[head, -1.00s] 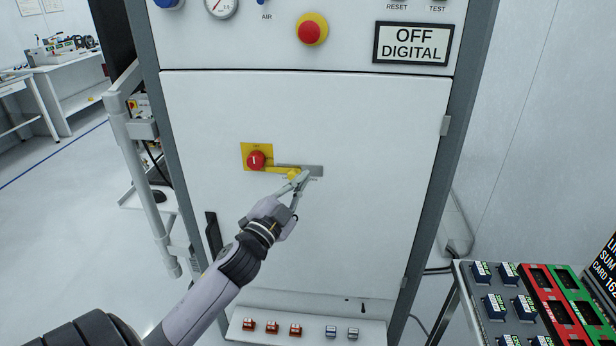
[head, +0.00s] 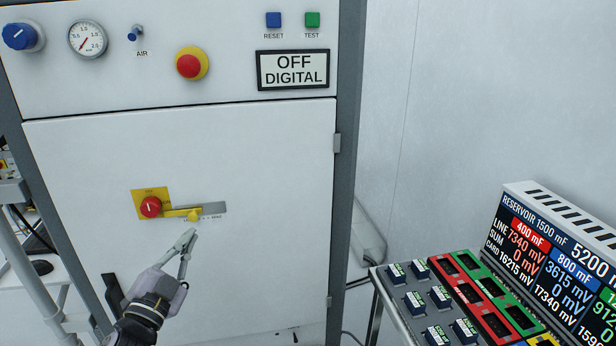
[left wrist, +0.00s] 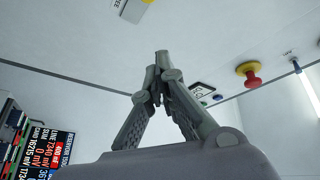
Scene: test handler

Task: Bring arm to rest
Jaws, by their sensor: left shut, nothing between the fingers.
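My left gripper (head: 189,241) is in front of the white cabinet door, just below the yellow lever. Its fingers are closed together with nothing between them, as the left wrist view (left wrist: 161,56) also shows. The red rotary switch (head: 150,207) sits on a yellow plate, and its yellow lever (head: 180,212) points right along a grey plate (head: 213,208). The fingertips look apart from the lever. My right gripper is in neither view.
The panel above holds a blue knob (head: 19,36), a gauge (head: 87,39), a red emergency button (head: 189,65) and an "OFF DIGITAL" display (head: 293,69). At right, a bench carries small dark modules (head: 414,301), red and green trays (head: 470,293) and a reservoir screen (head: 556,262).

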